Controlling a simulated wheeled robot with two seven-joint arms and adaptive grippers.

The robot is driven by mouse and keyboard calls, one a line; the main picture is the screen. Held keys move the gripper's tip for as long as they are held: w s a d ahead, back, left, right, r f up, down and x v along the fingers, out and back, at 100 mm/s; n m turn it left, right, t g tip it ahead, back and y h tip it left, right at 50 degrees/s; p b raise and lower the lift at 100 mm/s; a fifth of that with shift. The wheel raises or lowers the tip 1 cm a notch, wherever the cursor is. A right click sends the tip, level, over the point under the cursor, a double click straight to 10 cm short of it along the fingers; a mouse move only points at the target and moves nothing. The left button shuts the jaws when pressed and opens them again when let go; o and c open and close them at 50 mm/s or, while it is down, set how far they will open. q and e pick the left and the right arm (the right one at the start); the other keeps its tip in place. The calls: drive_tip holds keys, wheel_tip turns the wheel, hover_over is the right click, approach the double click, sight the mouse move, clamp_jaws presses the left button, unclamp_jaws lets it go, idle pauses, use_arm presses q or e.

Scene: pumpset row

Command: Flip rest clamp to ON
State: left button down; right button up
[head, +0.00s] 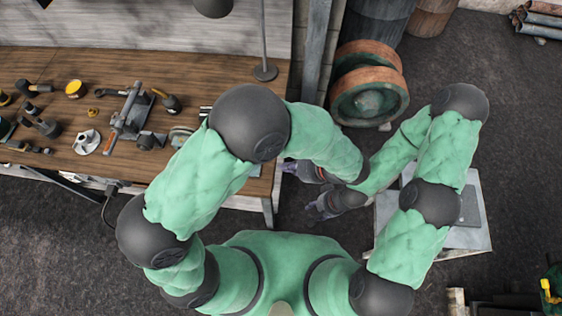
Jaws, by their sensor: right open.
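I cannot tell for certain which part is the rest clamp, or its setting. A grey metal fixture (146,104) with a long bar and an orange-red end stands on the wooden workbench (200,65), at the left. My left gripper (290,168) is just off the bench's right end, partly hidden by my own arm; its finger opening does not show clearly. My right gripper (314,208) is open, lower and a little to the right of the left one, over the floor. Both grippers are well apart from the fixture.
A yellow-topped round part (75,88), a grey flanged part (87,142) and several dark fittings lie on the bench's left. A lamp stand (264,71) stands at its back right. A rusty-rimmed wheel or drum (370,88) and a grey box (475,222) stand at right.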

use_arm(q)
drive_tip(key=a+r+x, duration=0.1)
drive_tip(key=r+x, duration=0.1)
drive_tip(key=x, duration=0.9)
drive_tip(key=shift+w+a+f, duration=0.25)
drive_tip(key=shift+w+a, duration=0.15)
drive_tip(key=shift+a, duration=0.2)
use_arm(e)
drive_tip(key=shift+f, duration=0.3)
use_arm(q)
drive_tip(key=shift+b, duration=0.3)
use_arm(e)
drive_tip(key=shift+f, duration=0.1)
